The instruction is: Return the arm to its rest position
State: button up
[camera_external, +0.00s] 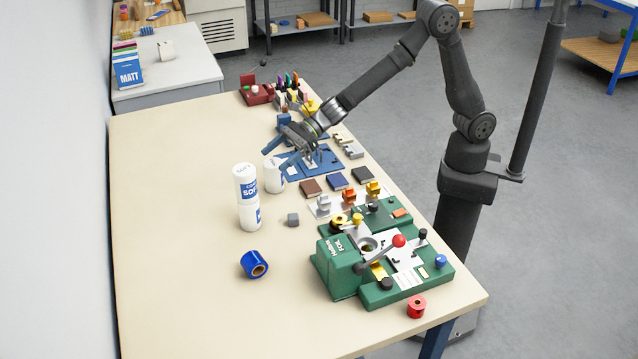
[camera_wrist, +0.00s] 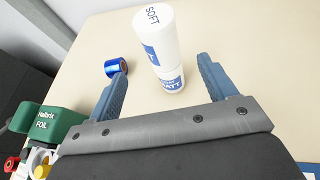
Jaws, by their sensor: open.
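My gripper (camera_external: 273,160) is open and empty over the work table, with its two blue fingers spread. My arm reaches out from its column at the right, bent at the elbow. In the external view a single white can (camera_external: 273,175) stands close to the fingertips; whether they touch it is unclear. A stack of two white cans (camera_external: 248,215) stands further left. In the wrist view my gripper (camera_wrist: 160,66) shows both fingers wide apart, with stacked white cans labelled SOFT and MATT (camera_wrist: 155,38) beyond and between them.
The green foil machine (camera_external: 340,268) with levers stands at the front right. A blue plate (camera_external: 325,168) lies beneath my wrist. The table's left side is clear.

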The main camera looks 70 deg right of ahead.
aim_at(243, 166)
jog(key=x, duration=1.2)
jog(key=shift+f, duration=0.15)
jog(key=shift+s, duration=0.1)
jog(key=shift+d+r, duration=0.2)
jog(key=shift+r, duration=0.05)
jog(key=v, duration=1.1)
jog(key=x, duration=1.1)
jog(key=shift+a+f, duration=0.15)
jog(key=shift+a, duration=0.15)
notch_tip(243, 166, up, 4)
jog(key=shift+d, duration=0.1)
jog(key=shift+w+d+r, duration=0.25)
jog(key=shift+d+r, duration=0.3)
jog(key=shift+d, duration=0.3)
